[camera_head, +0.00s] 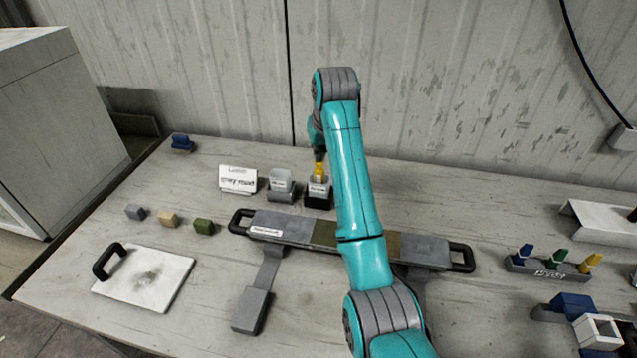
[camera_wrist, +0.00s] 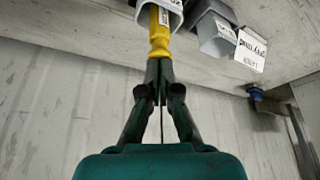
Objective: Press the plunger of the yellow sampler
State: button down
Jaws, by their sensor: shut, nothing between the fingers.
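A yellow sampler (camera_head: 319,171) stands upright in a dark holder with a white label (camera_head: 318,190), near the back of the table. The sampler also shows in the wrist view (camera_wrist: 159,36), its narrower plunger end towards me. My gripper (camera_head: 319,153) is shut and empty, directly above the sampler. In the wrist view my closed fingertips (camera_wrist: 159,66) are lined up with the plunger end and meet it in the picture; I cannot tell whether they touch or press it.
Beside the holder stand a grey labelled holder (camera_head: 281,184) and a white sign (camera_head: 238,179). A long grey handled core liner (camera_head: 428,250) lies in front. A rack (camera_head: 548,267) with blue, green and yellow pieces is at right. The wall (camera_head: 215,75) is close behind.

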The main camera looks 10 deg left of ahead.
jog(key=shift+f, duration=0.9)
dwell(0.7)
jog(key=shift+r, duration=3.65)
